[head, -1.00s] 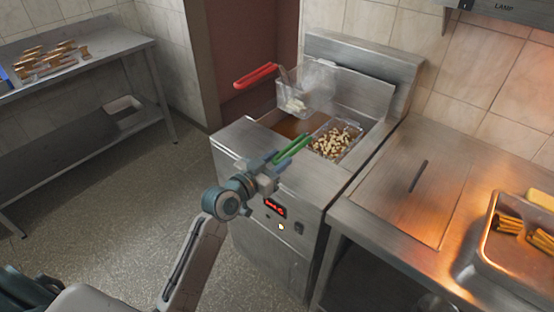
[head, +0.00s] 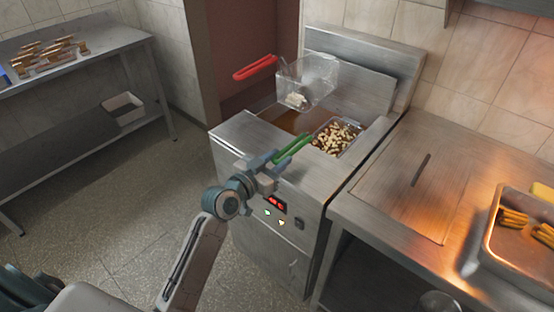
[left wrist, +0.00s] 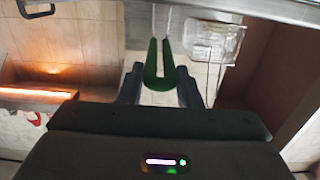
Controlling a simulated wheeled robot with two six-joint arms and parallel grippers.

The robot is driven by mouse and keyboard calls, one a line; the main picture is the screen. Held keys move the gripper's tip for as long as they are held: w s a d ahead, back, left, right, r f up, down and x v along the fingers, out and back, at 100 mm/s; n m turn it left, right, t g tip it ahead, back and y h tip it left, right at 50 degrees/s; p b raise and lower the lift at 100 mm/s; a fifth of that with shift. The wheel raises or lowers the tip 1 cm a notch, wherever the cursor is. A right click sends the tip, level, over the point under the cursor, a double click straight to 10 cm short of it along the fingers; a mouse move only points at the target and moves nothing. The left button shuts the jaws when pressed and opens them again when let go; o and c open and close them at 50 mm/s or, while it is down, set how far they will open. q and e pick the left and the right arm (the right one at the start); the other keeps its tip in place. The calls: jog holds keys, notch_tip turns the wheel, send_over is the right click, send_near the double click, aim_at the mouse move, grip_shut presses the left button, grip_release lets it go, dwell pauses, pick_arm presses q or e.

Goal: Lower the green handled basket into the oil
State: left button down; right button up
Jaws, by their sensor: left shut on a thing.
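The green handled basket (head: 338,139) sits low in the right side of the fryer's vat, full of pale and brown pieces. Its green handle (head: 293,149) points toward the front left. My left gripper (head: 272,163) is shut on that handle, above the fryer's front edge. In the left wrist view the green handle (left wrist: 152,74) lies between my fingers. Brown oil (head: 291,121) shows in the vat to the left. How deep the basket's bottom lies in the oil is hidden. My right gripper is not in view.
A second wire basket (head: 318,78) with a red handle (head: 255,68) hangs raised at the vat's back left. The fryer's front panel has a red display (head: 277,201). A steel counter (head: 405,190) stands right, with a tray (head: 487,245) of fried sticks.

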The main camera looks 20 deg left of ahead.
pick_arm(q)
jog(key=shift+f+b, duration=0.3)
jog(key=shift+f, duration=0.05)
jog(key=c, duration=0.9)
grip_release()
jog(key=shift+c, duration=0.2)
